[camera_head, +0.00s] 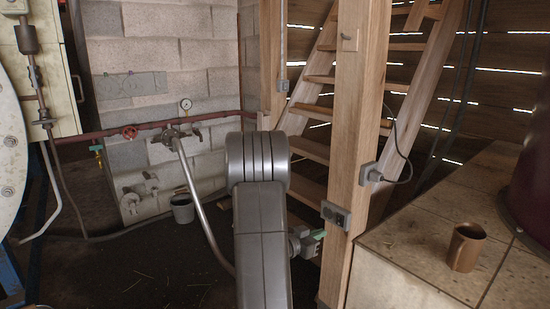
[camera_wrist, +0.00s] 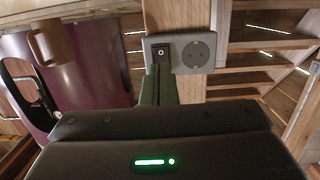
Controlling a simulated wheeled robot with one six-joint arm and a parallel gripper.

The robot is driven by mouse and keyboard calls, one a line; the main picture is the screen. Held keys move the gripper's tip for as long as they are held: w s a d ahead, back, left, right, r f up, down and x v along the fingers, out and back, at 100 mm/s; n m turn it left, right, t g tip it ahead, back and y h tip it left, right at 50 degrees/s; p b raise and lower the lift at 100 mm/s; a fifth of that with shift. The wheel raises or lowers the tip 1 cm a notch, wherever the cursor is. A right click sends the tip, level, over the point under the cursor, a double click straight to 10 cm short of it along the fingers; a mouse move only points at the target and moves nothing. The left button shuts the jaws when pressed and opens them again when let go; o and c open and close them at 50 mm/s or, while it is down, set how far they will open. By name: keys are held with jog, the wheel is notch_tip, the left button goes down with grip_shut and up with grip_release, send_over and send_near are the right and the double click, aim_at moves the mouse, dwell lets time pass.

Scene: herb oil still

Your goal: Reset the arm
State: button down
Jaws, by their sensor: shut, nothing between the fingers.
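My arm rises in the middle of the head view, a grey link with a ribbed round joint. My gripper (camera_head: 318,235) shows partly to the right of this link, just below and left of a grey switch and socket box (camera_head: 335,215) on a wooden post (camera_head: 358,130). In the wrist view my gripper (camera_wrist: 160,72) is shut, its dark green fingers together with nothing between them. The fingertips overlap the lower edge of the box's black switch (camera_wrist: 161,53). I cannot tell whether they touch it. The socket (camera_wrist: 195,53) is beside the switch.
A brown mug (camera_head: 466,247) stands on the tiled counter (camera_head: 415,255) at right, near a dark purple vessel (camera_head: 532,180). Wooden stairs (camera_head: 310,148) rise behind the post. A pipe with a red valve (camera_head: 129,132) and a bucket (camera_head: 183,209) are at left. A cabled plug (camera_head: 371,174) sits higher on the post.

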jog(key=shift+v, duration=1.8)
jog(key=shift+w, duration=0.15)
